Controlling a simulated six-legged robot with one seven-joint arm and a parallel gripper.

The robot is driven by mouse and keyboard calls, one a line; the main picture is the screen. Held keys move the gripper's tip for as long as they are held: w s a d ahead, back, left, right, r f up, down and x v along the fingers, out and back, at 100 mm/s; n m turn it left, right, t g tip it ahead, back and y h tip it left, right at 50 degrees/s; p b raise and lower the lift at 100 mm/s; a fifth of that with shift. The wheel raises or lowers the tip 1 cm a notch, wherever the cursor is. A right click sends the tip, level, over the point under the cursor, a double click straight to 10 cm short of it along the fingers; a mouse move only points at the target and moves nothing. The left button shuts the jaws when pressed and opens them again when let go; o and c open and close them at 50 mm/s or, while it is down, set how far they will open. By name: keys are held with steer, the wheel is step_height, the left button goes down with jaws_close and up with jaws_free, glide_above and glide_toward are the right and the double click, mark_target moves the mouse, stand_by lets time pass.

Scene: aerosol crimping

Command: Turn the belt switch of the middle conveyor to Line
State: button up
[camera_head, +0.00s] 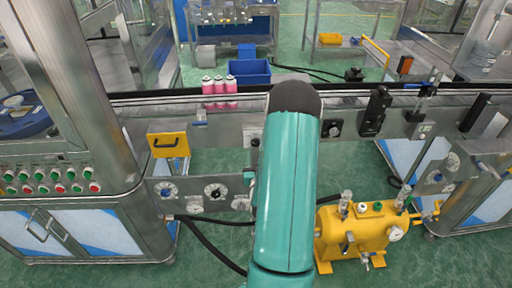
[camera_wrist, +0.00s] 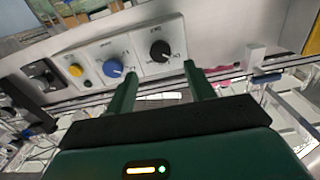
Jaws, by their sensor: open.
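In the wrist view, a pale control panel (camera_wrist: 140,66) carries a round black knob (camera_wrist: 160,50) with a white pointer mark, a blue knob (camera_wrist: 113,68) and a yellow button (camera_wrist: 76,70). The panel's lettering looks inverted and is too small to read, so I cannot tell the knob's setting. My gripper (camera_wrist: 160,70) is open and empty, its two green fingers below the black knob in the picture, one to each side. I see no contact with the knob. In the head view my teal arm covers part of the middle conveyor (camera_head: 195,117) and hides the gripper.
Pink cans (camera_head: 219,92) stand on the conveyor. A left-hand panel has a blue dial (camera_head: 167,190) and a black dial (camera_head: 215,192). A black knob (camera_head: 335,130) sits right of my arm. A yellow tank unit (camera_head: 355,235) stands on the floor.

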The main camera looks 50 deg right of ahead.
mark_target(256, 144)
steer(key=x, duration=0.7)
steer(key=shift+w+d, duration=0.1)
steer(key=c, duration=1)
